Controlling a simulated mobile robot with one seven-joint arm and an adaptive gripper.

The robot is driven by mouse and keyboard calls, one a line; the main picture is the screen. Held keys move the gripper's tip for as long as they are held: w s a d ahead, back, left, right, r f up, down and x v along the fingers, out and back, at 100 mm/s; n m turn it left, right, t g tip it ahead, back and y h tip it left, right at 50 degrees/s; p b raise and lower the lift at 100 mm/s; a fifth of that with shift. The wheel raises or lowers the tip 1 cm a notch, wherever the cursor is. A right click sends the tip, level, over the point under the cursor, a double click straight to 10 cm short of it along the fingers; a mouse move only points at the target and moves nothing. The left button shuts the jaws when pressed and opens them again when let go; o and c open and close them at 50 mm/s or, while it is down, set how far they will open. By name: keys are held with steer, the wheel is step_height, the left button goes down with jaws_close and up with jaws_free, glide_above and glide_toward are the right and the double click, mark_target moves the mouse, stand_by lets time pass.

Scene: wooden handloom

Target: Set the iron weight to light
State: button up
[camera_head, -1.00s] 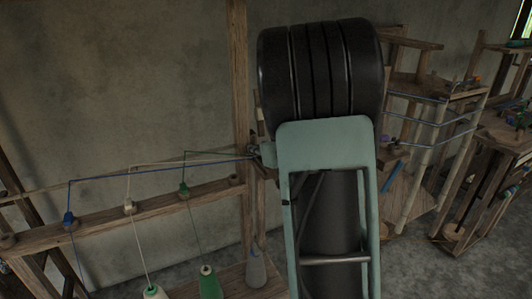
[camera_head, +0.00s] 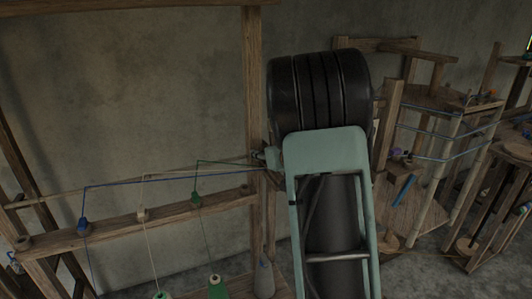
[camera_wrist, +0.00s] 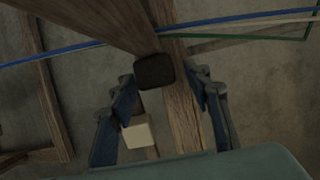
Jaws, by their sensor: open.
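A dark, rounded block (camera_wrist: 154,71), which looks like the iron weight, shows against a wooden beam (camera_wrist: 183,110) in the wrist view. My gripper (camera_wrist: 163,84) is open, with one blue-padded finger on each side of the block. I cannot tell whether either finger touches it. In the head view my gripper (camera_head: 264,157) is mostly hidden behind my arm, near the upright post where the threads meet. The weight cannot be made out in the head view, and its setting cannot be read.
Blue, pale and green threads run from a wooden rail (camera_head: 150,220) toward the post (camera_head: 254,110). A pale block (camera_wrist: 138,133) shows below the dark one. A grey bottle-shaped piece (camera_head: 264,279) and a green spool (camera_head: 217,287) stand low. Wooden frames (camera_head: 420,150) stand at right.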

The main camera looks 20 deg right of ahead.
steer(key=v, duration=1.2)
steer(key=shift+d+r, duration=0.1)
